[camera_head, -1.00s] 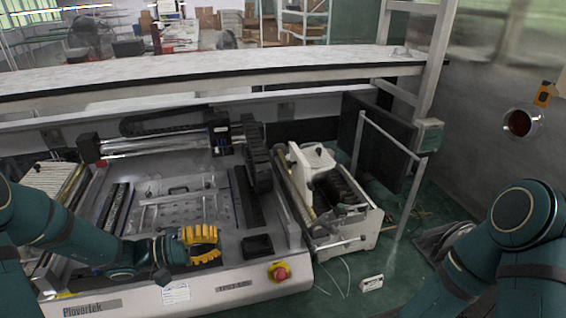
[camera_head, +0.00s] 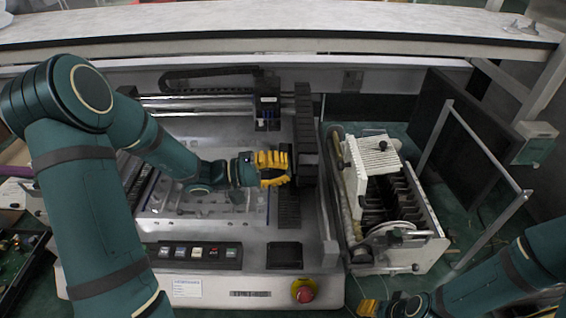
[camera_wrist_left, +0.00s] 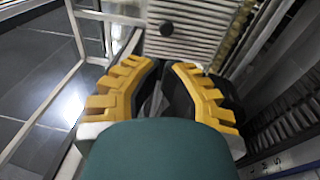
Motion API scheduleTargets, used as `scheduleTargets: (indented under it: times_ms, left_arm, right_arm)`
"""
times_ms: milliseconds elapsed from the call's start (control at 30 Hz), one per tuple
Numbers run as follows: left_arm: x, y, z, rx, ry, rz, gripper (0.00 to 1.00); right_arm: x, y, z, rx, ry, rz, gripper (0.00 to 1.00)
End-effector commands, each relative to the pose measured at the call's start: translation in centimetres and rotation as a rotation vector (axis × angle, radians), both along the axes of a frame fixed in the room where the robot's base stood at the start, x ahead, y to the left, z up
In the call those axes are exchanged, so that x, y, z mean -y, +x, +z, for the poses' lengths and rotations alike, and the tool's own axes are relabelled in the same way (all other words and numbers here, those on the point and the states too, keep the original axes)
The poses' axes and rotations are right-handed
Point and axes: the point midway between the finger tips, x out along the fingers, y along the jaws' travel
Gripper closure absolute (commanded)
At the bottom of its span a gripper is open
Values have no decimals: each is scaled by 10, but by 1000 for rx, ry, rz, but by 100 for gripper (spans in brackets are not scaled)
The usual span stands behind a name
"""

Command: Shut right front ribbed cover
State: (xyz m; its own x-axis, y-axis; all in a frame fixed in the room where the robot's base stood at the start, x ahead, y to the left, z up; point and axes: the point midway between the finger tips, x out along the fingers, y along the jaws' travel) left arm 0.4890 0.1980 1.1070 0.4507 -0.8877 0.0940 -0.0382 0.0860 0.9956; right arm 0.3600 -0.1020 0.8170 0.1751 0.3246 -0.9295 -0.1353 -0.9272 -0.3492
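The right front ribbed cover (camera_head: 366,172) is a white ribbed panel with a small black knob on the white-framed unit at the right in the head view. It looks raised and tilted, with dark slots exposed beside it. The ribbed cover (camera_wrist_left: 205,22) and its black knob also show at the top of the left wrist view. My left gripper (camera_head: 288,167), with yellow fingers, is left of the cover, apart from it. Its fingertips (camera_wrist_left: 162,66) look nearly together, with nothing between them. My right gripper (camera_head: 364,308) is partly cut off at the bottom edge; its opening is unclear.
The slotted unit (camera_head: 432,245) has a white side wall and front roller. A metal rail (camera_head: 490,235) and dark panel (camera_head: 458,125) stand right of it. A black gantry column (camera_head: 306,135) stands close by my left gripper. A red stop button (camera_head: 304,292) is in front.

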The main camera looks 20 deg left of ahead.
Motion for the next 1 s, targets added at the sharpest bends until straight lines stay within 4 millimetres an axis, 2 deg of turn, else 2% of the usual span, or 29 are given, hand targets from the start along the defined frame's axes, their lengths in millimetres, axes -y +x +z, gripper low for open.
scheduleTargets:
  times_ms: [200, 500, 700, 1000]
  left_arm:
    - [41, 19, 5, 0, -1, -6, 100]
    - [82, 41, 9, 0, -1, -3, 100]
    - [92, 46, 10, -1, 0, 0, 100]
    - [93, 47, 10, -1, 0, -1, 100]
  right_arm:
    - [0, 1, 3, 3, 0, -2, 53]
    - [0, 3, 6, 6, -2, -4, 53]
    - [1, 3, 7, 7, -2, -5, 53]
    - [1, 3, 7, 7, -2, -5, 53]
